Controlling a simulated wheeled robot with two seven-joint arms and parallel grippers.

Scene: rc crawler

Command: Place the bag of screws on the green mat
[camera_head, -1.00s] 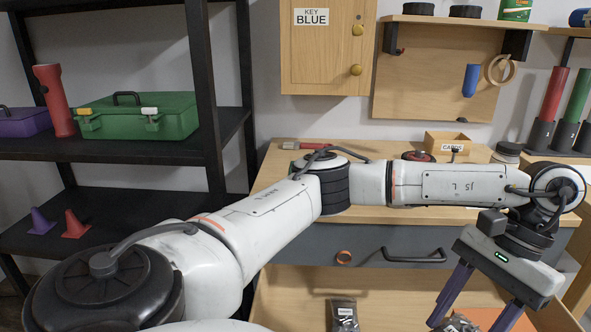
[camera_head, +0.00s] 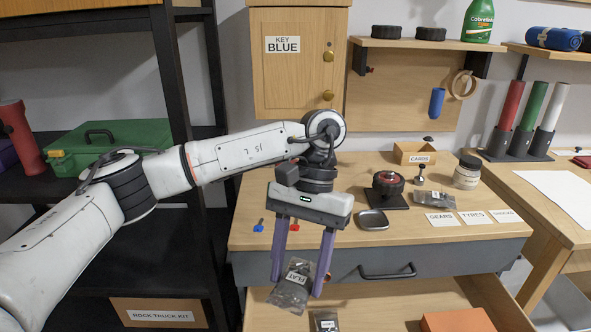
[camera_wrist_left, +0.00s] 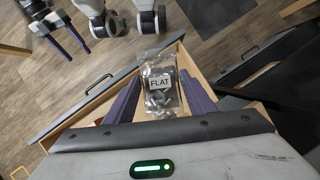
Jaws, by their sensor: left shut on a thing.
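My left gripper (camera_head: 297,280) points down in front of the workbench, over the open drawer. I see no green mat in these views.
The open drawer (camera_head: 375,300) holds another small bag (camera_head: 325,321) and an orange item (camera_head: 458,320). On the benchtop are a dark tray (camera_head: 372,220), a bag (camera_head: 432,198) and label cards (camera_head: 441,219). A white sheet (camera_head: 563,197) lies on the right table.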

